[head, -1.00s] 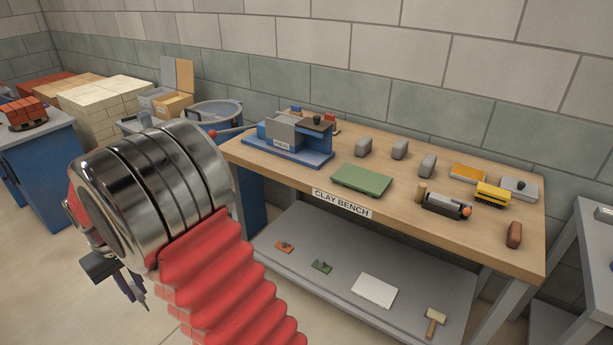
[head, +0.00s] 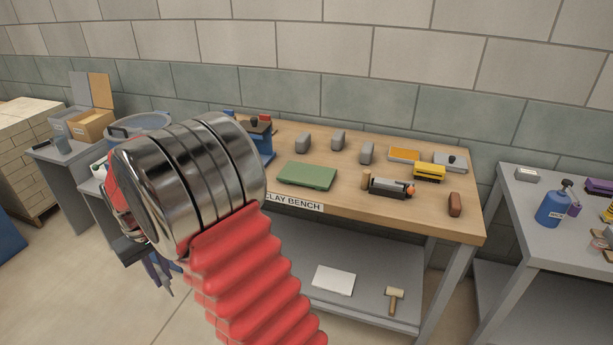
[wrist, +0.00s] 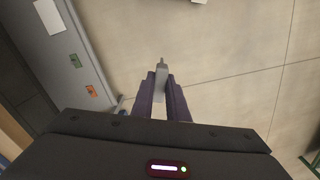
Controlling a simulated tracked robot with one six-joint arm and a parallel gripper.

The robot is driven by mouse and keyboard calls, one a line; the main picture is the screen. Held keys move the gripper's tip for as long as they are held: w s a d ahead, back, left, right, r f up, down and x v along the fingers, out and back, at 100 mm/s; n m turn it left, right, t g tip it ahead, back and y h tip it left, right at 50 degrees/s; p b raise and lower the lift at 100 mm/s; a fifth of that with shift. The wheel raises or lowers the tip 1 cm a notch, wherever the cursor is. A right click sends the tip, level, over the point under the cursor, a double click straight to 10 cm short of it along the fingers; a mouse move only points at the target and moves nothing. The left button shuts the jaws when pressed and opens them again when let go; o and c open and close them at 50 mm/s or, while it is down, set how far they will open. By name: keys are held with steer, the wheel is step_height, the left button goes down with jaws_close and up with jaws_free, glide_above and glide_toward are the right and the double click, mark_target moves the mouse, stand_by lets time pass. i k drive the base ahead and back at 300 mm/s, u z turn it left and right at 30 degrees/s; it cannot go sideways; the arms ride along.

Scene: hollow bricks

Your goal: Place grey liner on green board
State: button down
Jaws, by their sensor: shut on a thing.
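The green board (head: 307,177) lies flat on the front left part of the wooden clay bench (head: 345,203), with nothing on it. In the wrist view my gripper (wrist: 161,80) is shut on a slim light grey piece, which looks like the grey liner (wrist: 160,70); its narrow tip sticks out past the dark fingers. Below is bare floor, away from the bench top. In the head view my gripper (head: 161,272) hangs low at the left, mostly hidden behind my arm, and the held piece cannot be made out.
Several grey blocks, one at the left (head: 303,142), stand behind the board. A blue machine (head: 262,145) is at its left, a roller-like tool (head: 388,187) at its right. The lower shelf (wrist: 60,45) lies left in the wrist view. A grey table (head: 520,205) stands at right.

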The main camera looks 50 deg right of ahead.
mark_target(308, 172)
steer(key=z, duration=0.65)
steer(key=i, duration=1.05)
